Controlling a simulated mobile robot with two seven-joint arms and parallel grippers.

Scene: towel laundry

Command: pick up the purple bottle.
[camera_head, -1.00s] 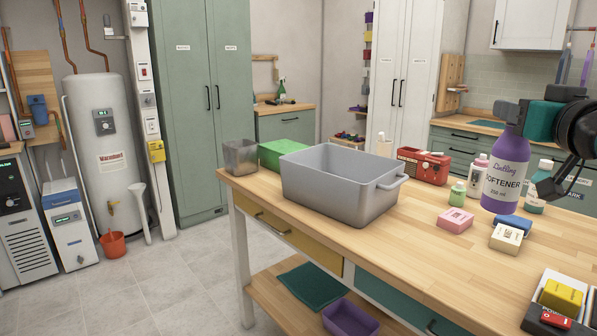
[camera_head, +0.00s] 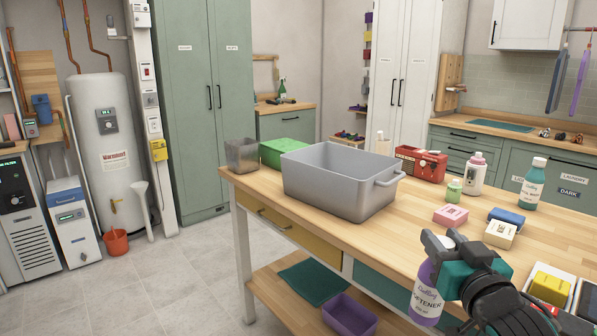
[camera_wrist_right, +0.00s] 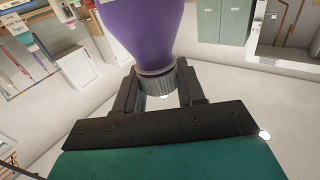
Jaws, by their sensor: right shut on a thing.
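The purple bottle (camera_head: 426,292), with a white softener label, is held by my right gripper (camera_head: 437,240) near the front edge of the wooden table. The gripper is shut on its grey cap and hides the top of it. In the right wrist view the bottle's purple body (camera_wrist_right: 148,30) shows beyond the jaws (camera_wrist_right: 160,88), which close on both sides of the ribbed cap. In the head view the bottle hangs upright in front of the table's drawers. My left gripper is not in view.
A tray with a yellow block (camera_head: 550,288) lies at the right. A purple tub (camera_head: 350,315) sits on the lower shelf.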

